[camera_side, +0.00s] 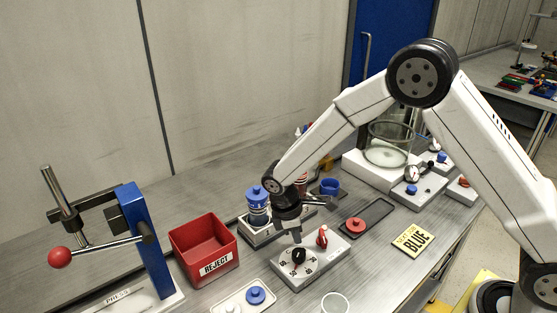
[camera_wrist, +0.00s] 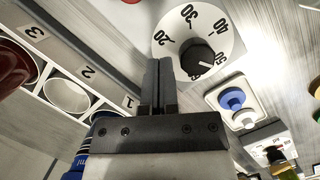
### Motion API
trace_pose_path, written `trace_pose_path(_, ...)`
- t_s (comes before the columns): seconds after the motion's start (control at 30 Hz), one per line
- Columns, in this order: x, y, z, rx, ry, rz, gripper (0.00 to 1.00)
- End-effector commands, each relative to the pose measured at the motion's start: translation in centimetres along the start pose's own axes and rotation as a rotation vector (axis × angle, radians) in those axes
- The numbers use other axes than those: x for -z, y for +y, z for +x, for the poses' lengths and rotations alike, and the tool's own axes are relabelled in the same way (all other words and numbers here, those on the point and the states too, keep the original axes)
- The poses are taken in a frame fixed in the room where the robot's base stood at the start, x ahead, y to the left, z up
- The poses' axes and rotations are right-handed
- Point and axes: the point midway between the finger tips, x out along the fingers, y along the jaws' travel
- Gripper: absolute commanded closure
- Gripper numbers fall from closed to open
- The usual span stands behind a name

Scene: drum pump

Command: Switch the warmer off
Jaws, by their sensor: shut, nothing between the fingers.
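The warmer (camera_side: 311,262) is a light box in the side view with a round numbered dial, a black knob (camera_side: 298,255) and a red switch (camera_side: 322,237). In the wrist view the dial (camera_wrist: 187,22) and black knob (camera_wrist: 198,60) show close up; the knob's white mark points roughly toward the 50. I cannot clearly read the red switch's position. My gripper (camera_side: 297,237) is shut and empty, pointing down just above the warmer. In the wrist view its fingers (camera_wrist: 158,75) are together beside the dial's edge, apart from the knob.
A rack (camera_wrist: 60,88) with numbered slots stands close beside my gripper, with a blue-capped bottle (camera_side: 258,204). Nearby are a red reject bin (camera_side: 204,250), a tray with a blue disc (camera_side: 256,294), a dark tray (camera_side: 378,217) with a red part, and a blue press (camera_side: 140,235).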

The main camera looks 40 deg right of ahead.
Motion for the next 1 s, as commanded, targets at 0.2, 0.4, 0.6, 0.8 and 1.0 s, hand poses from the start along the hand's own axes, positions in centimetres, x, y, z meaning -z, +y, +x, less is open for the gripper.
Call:
trace_pose_path(0.2, -1.0, 0.0, 1.9, 0.000, 0.001, 0.003, 1.00)
trace_pose_path(0.4, -2.8, 0.0, 2.3, 0.000, 0.001, 0.002, 1.00)
trace_pose_path(0.6, -3.8, 0.0, 2.5, -0.001, 0.001, 0.002, 1.00)
trace_pose_path(0.8, -3.9, 0.0, 2.6, -0.001, 0.001, 0.001, 1.00)
trace_pose_path(1.0, -3.9, 0.0, 2.6, -0.001, 0.001, 0.000, 1.00)
